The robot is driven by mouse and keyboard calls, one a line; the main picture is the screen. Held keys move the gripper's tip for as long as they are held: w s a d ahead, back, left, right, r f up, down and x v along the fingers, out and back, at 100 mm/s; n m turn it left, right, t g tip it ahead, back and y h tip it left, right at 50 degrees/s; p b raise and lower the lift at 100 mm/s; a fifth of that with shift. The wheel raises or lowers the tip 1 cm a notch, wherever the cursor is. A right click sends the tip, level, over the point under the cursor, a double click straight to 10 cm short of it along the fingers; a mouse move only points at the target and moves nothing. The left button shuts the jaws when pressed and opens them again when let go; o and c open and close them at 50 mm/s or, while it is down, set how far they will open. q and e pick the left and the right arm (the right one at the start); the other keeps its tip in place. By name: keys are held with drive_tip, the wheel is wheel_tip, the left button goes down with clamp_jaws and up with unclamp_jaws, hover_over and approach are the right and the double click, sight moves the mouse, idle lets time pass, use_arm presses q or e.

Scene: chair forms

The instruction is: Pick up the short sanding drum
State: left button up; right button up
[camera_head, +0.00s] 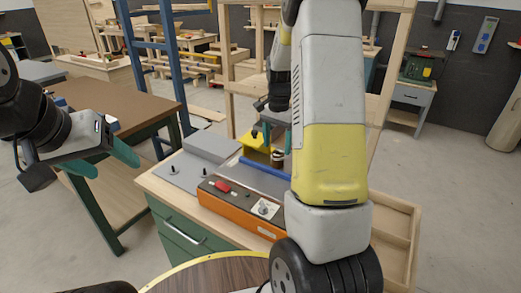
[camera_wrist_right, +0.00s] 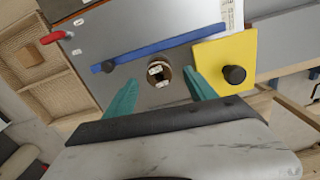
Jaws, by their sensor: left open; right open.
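A short brown sanding drum (camera_head: 278,157) stands upright on the grey top of an orange-sided sanding machine (camera_head: 237,210). In the right wrist view the drum (camera_wrist_right: 158,72) shows end-on, between the fingertips of my right gripper (camera_wrist_right: 159,80). That gripper is open, with one teal finger on each side of the drum; I cannot tell whether either finger touches it. In the head view my right gripper (camera_head: 271,138) is partly hidden behind my own arm. My left gripper (camera_head: 114,166) is open and empty at the left, beside the brown-topped table.
A blue fence (camera_wrist_right: 160,48) and a yellow plate with a black knob (camera_wrist_right: 224,64) are close to the drum. A red switch (camera_head: 222,186) is on the machine's front. A wooden compartment tray (camera_head: 398,228) is at the right. The brown-topped table (camera_head: 112,98) stands at the left.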

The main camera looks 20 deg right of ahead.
sight(278, 157)
drive_tip(key=f, duration=0.6)
drive_tip(key=shift+d+f, duration=0.1)
drive_tip(key=shift+d, duration=0.15)
clamp_jaws()
